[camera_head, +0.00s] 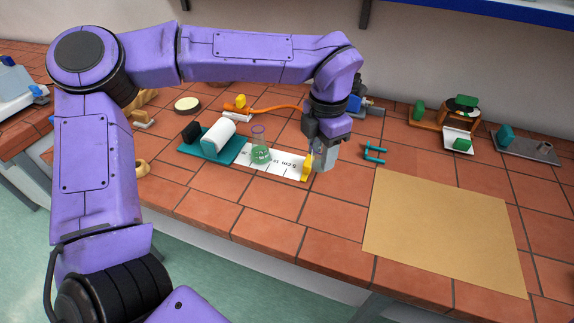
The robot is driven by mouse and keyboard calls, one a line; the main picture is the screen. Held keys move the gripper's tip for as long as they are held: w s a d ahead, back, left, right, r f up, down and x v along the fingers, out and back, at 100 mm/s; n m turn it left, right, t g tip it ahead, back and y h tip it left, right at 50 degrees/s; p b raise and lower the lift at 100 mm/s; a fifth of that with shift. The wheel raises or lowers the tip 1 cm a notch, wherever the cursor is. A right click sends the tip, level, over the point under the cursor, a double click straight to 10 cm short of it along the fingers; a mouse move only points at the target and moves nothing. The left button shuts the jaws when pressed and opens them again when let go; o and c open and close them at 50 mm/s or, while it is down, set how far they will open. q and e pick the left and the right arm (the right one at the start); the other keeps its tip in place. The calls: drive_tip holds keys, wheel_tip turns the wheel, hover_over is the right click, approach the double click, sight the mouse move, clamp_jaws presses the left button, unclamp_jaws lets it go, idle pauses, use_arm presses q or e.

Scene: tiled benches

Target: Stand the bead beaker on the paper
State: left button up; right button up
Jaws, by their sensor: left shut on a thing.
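My left gripper (321,146) points down over the bench, right of a white scale card. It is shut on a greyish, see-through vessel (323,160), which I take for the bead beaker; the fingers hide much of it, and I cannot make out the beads. It looks upright, close to the bench; I cannot tell whether it touches. The paper (443,230) is a bare tan sheet lying flat at the right front of the bench, to the right of the gripper. My right gripper is not in view.
A glass vessel with green contents (260,153) stands by the scale card (282,163); a yellow piece (306,168) is at the card's end. A teal tray (205,144) holds a white roll. A teal rack (374,152) lies between gripper and paper. Several items line the back right.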

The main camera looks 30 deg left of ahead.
use_arm(q)
drive_tip(key=s+r+n, duration=0.3)
drive_tip(key=s+n, duration=0.1)
drive_tip(key=n, duration=1.8)
drive_tip(key=w+a+f+p, duration=0.2)
drive_tip(key=a+f, duration=0.2)
drive_tip(key=w+a+f+p, duration=0.2)
drive_tip(key=w+a+f, duration=0.1)
drive_tip(key=f, duration=0.1)
drive_tip(key=w+a+f+p, duration=0.2)
drive_tip(key=w+a+f, duration=0.1)
drive_tip(key=a+f, duration=0.1)
drive_tip(key=shift+w+a, duration=0.1)
drive_tip(key=shift+a, duration=0.25)
drive_tip(key=shift+f, duration=0.4)
drive_tip(key=shift+f, duration=0.2)
drive_tip(key=o, duration=1.1)
drive_tip(key=shift+c, duration=0.2)
